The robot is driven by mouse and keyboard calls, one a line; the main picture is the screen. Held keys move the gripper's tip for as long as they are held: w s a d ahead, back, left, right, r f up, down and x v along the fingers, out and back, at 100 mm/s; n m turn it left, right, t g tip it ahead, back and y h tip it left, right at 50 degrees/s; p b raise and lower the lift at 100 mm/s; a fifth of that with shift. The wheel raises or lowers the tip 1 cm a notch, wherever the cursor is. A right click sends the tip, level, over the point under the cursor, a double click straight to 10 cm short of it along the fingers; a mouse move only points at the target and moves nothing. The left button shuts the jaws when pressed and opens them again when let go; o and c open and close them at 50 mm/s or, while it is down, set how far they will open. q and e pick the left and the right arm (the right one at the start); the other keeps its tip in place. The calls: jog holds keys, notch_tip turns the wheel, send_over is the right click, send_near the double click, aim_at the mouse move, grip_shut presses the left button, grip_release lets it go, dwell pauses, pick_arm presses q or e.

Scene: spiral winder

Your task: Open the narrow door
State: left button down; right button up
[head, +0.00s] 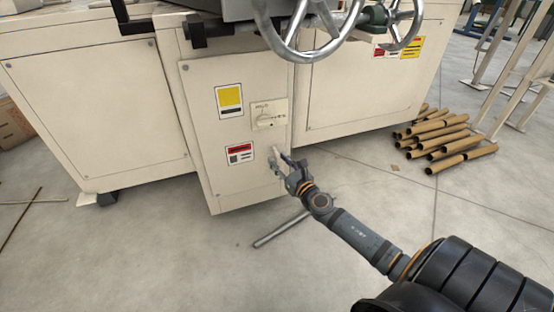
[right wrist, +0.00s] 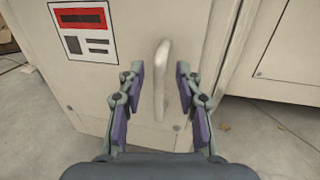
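The gripper partly hides the handle in the head view. My left gripper is not in view.
Wide cream panels (head: 95,118) flank the door. Metal handwheels (head: 310,25) stick out above it. Cardboard tubes (head: 445,140) lie on the floor at right. A grey bar (head: 280,229) lies on the floor below the door. The floor in front is otherwise mostly clear.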

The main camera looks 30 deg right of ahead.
jog(key=shift+w, duration=0.9)
grip_shut()
